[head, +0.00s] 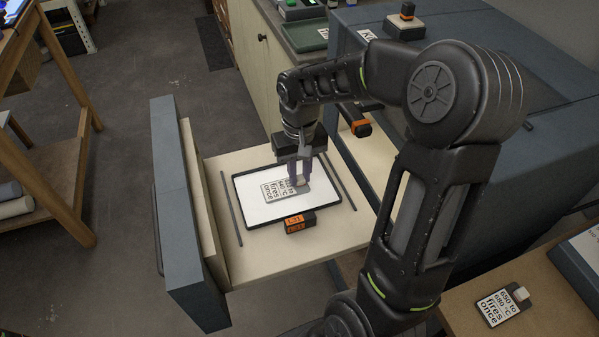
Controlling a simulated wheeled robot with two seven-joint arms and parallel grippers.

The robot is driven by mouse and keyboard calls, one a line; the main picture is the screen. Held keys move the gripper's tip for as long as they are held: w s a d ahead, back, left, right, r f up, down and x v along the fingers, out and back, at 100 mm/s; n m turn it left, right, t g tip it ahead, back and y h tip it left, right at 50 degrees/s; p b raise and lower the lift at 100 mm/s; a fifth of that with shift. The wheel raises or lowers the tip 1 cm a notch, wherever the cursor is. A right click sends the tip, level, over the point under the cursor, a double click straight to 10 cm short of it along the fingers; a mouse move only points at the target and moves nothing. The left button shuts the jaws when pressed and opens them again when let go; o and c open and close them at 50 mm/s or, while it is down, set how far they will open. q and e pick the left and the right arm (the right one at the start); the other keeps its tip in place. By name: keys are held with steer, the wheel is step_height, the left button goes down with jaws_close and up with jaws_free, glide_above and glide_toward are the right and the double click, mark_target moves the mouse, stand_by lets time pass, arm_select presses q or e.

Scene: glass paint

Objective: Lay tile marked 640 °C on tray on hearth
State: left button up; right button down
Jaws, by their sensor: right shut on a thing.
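The tile (273,192), a pale plate with dark print including "640 °C" and "fires once", is over the white tray (245,205) and looks flat on it or just above it. The tray has a black rim and lies on the pale pulled-out hearth (262,262). My right gripper (299,182) points down at the tile's right end and is shut on it; its fingers hide the part they hold. My left gripper is out of view.
The hearth's thick grey door (185,215) stands upright at the left, and the grey kiln body (465,60) is at the right. An orange-labelled block (299,222) sits at the tray's front edge. Another tile (498,304), printed "650 to 680 °C", lies on the bench at lower right.

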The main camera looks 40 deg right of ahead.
steer(key=c, duration=1.2)
jaws_free()
steer(key=shift+r+p, duration=2.65)
steer(key=shift+r, duration=0.9)
